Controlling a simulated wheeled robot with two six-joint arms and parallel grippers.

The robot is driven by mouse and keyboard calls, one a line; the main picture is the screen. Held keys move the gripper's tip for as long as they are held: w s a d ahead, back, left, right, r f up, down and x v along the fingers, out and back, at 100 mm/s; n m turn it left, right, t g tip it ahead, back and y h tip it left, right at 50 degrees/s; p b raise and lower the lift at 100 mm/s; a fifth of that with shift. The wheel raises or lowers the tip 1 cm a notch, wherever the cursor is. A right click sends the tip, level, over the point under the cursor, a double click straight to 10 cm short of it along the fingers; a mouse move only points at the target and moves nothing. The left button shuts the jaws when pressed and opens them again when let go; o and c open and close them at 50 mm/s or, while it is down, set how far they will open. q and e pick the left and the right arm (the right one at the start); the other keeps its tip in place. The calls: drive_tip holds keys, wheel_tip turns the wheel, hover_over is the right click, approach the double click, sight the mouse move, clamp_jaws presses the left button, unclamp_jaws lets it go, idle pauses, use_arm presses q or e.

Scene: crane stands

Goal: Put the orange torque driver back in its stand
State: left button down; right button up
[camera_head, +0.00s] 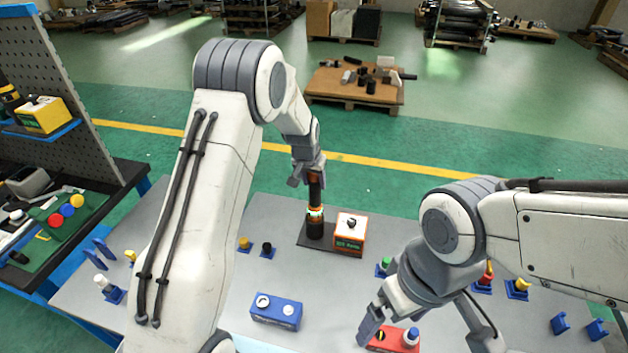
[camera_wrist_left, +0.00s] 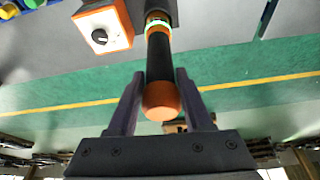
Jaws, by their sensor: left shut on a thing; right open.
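The orange torque driver (camera_head: 315,194) stands about upright at the centre of the head view, with a black grip and an orange end cap. My left gripper (camera_head: 307,183) is shut on its upper part. In the left wrist view, the fingers (camera_wrist_left: 160,78) are on both sides of the black grip, near the orange cap (camera_wrist_left: 162,101). Its lower end meets a dark round stand (camera_head: 314,230) at a lit green ring. I cannot tell how deep it sits. My right gripper (camera_head: 386,316) is open and empty, low on the right.
An orange-and-white box with a dial (camera_head: 350,231) stands right beside the stand, on a dark plate (camera_head: 318,245). A blue block (camera_head: 276,312) and a red block (camera_head: 408,345) lie nearer, the red one by my right gripper. Small blue holders stand around the grey table (camera_head: 185,245).

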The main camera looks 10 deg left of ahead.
sight(313, 179)
use_arm(q)
drive_tip(key=shift+w+f+b, duration=0.1)
drive_tip(key=shift+f+b, duration=0.45)
drive_tip(key=shift+f, duration=0.15)
drive_tip(key=shift+c, duration=1.2)
unclamp_jaws()
drive_tip(key=shift+s+f, duration=0.15)
drive_tip(key=shift+s, duration=0.05)
drive_tip(key=shift+p+v, duration=0.75)
drive_tip(key=shift+v, duration=0.4)
drive_tip(key=shift+p+v, duration=0.75)
drive_tip(key=shift+v, duration=0.7)
drive_tip(key=shift+w, duration=0.1)
